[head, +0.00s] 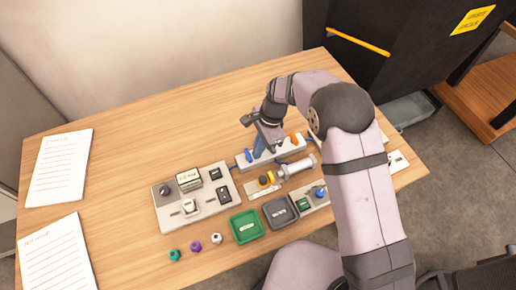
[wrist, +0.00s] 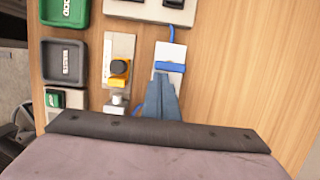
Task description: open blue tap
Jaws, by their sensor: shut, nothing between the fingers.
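The blue tap (head: 248,155) is a small blue lever on a pale grey block near the middle of the table. In the wrist view the blue lever (wrist: 171,67) lies crosswise over the white end of that block, with a blue hose leading away from the end. My gripper (head: 259,151) points down over the block, just right of the blue lever in the head view. In the wrist view its blue-grey fingers (wrist: 159,82) are shut and empty, with the tips close to the lever. I cannot tell whether they touch it. The fingers hide part of the block.
An orange tap (head: 294,138) stands farther right on the same block. A control panel (head: 170,211) lies left. A yellow-and-black knob (wrist: 119,68) is beside the block. Green (head: 247,226) and dark (head: 279,212) trays lie in front.

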